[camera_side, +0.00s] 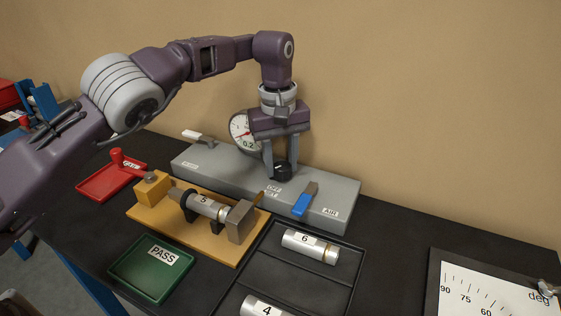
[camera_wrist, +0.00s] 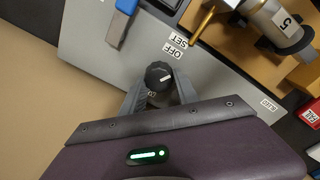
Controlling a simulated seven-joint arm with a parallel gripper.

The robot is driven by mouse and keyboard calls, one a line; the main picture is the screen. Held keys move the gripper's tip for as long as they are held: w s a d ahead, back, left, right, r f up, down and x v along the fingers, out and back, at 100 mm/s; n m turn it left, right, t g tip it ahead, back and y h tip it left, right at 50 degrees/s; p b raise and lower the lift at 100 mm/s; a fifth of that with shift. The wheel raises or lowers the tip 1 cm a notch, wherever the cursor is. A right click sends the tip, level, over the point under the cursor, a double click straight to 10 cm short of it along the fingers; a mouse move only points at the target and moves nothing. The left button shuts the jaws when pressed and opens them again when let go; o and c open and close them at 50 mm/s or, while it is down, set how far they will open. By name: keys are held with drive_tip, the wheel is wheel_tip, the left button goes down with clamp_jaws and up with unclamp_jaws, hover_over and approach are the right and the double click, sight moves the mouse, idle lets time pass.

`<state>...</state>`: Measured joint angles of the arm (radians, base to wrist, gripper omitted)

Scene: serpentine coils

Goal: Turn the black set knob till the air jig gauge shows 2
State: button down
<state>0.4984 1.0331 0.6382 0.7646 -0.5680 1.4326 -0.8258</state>
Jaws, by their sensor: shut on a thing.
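The black set knob (camera_side: 283,172) stands on top of the long grey air jig (camera_side: 340,205). In the wrist view the knob (camera_wrist: 158,75) shows a white pointer line aimed right and slightly up, with OFF and SET labels beside it. My gripper (camera_side: 281,168) points straight down with its fingers closed on the knob's sides; the wrist view shows a finger (camera_wrist: 158,88) on each side of it. The round gauge (camera_side: 239,131) stands behind, its right part hidden by my gripper. A red needle shows on its white face, but its reading is too small to tell.
A blue-handled lever (camera_side: 305,200) is right of the knob, near the AIR label. A white lever (camera_side: 193,135) is at the jig's left end. In front are a tan fixture (camera_side: 225,248) holding cylinder 5, a green PASS tray (camera_side: 150,280), a red tray (camera_side: 105,185) and a black tray (camera_side: 345,285).

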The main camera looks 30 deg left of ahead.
drive_tip(key=m, duration=0.5)
drive_tip(key=shift+w+d+m, duration=0.1)
drive_tip(key=shift+m, duration=0.2)
drive_tip(key=m, duration=0.5)
drive_tip(key=shift+d+m, duration=0.1)
drive_tip(key=shift+m, duration=0.3)
drive_tip(key=c, duration=0.9)
unclamp_jaws()
